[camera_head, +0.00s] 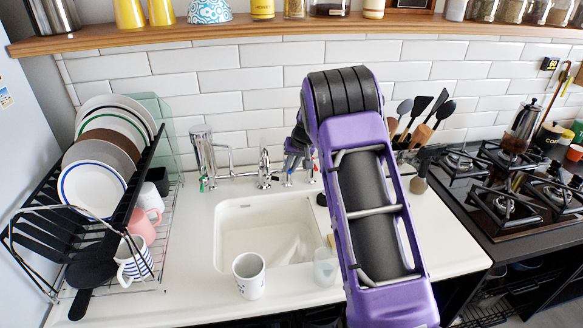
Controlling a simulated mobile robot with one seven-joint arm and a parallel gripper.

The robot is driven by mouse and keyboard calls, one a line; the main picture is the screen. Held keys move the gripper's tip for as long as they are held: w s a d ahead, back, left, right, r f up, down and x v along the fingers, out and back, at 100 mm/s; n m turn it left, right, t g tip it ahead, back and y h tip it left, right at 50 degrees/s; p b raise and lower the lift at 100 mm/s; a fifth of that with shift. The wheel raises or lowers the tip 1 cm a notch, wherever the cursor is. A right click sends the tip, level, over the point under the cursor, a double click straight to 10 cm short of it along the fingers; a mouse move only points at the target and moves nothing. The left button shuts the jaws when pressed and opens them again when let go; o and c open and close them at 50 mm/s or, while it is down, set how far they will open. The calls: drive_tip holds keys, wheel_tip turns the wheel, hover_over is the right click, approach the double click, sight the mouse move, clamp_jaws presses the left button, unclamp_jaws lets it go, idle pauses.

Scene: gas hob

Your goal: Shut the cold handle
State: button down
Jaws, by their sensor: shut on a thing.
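The tap (264,168) is a chrome mixer behind the white sink, against the tiled wall. The cold handle (288,180) is the small chrome part with a blue mark, right of the spout. My gripper (293,160) is at this handle, shut on it, with its fingers pointing down. My purple arm covers part of the gripper and the area to its right, so the exact contact and the handle's angle are hard to see.
The white sink (222,232) is in front of the tap. A white mug (249,276) and a clear glass (325,267) stand at its front edge. A dish rack (150,262) is left, the gas hob (480,185) right. A wooden shelf (240,28) runs above.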

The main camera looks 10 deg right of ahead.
drive_tip(key=c, duration=0.9)
unclamp_jaws()
drive_tip(key=v, duration=1.7)
drive_tip(key=shift+s+r, duration=0.1)
drive_tip(key=shift+r, duration=0.15)
